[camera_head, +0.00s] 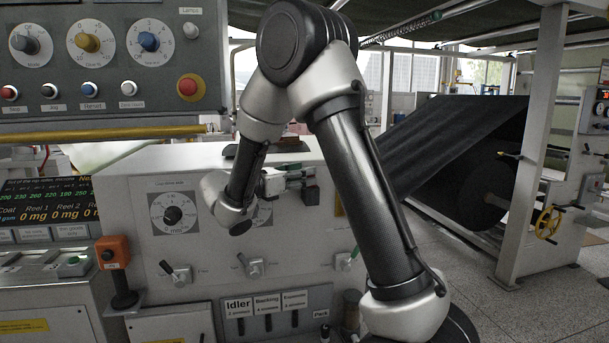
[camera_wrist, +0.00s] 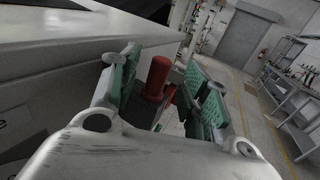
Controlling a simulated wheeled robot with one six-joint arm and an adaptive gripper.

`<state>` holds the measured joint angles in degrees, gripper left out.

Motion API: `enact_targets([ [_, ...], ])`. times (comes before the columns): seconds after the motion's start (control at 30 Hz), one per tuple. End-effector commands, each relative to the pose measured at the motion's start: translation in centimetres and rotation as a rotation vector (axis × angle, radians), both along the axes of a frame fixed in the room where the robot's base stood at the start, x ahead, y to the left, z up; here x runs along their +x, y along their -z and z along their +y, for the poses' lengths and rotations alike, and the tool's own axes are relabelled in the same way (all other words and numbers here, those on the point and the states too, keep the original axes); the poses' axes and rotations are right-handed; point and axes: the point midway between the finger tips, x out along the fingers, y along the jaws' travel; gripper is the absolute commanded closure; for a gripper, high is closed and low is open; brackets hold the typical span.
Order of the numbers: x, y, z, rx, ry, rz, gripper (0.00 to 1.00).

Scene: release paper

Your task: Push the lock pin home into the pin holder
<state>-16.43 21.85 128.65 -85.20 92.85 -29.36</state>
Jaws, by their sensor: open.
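A red cylindrical pin (camera_wrist: 158,77), which looks like the lock pin, stands between the green-padded fingers of my gripper (camera_wrist: 168,84) in the wrist view. The fingers are apart, with a gap visible beside the pin, so it is not clasped. In the head view my gripper (camera_head: 308,181) is small, pointing right in front of the pale machine's upper front.
The pale machine (camera_head: 190,172) carries dials, levers and an orange-topped knob (camera_head: 113,252). A control panel (camera_head: 110,60) hangs at upper left. A dark web roll (camera_head: 478,180) stands at right. Open floor (camera_head: 455,270) lies between. A grey bench (camera_wrist: 290,100) shows in the wrist view.

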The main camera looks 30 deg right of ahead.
Motion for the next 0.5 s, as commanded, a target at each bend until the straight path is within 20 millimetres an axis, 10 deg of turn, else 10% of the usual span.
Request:
enact_targets([
  [0.5,-1.8,0.1,9.8,-0.001,-0.003,0.001,0.53],
])
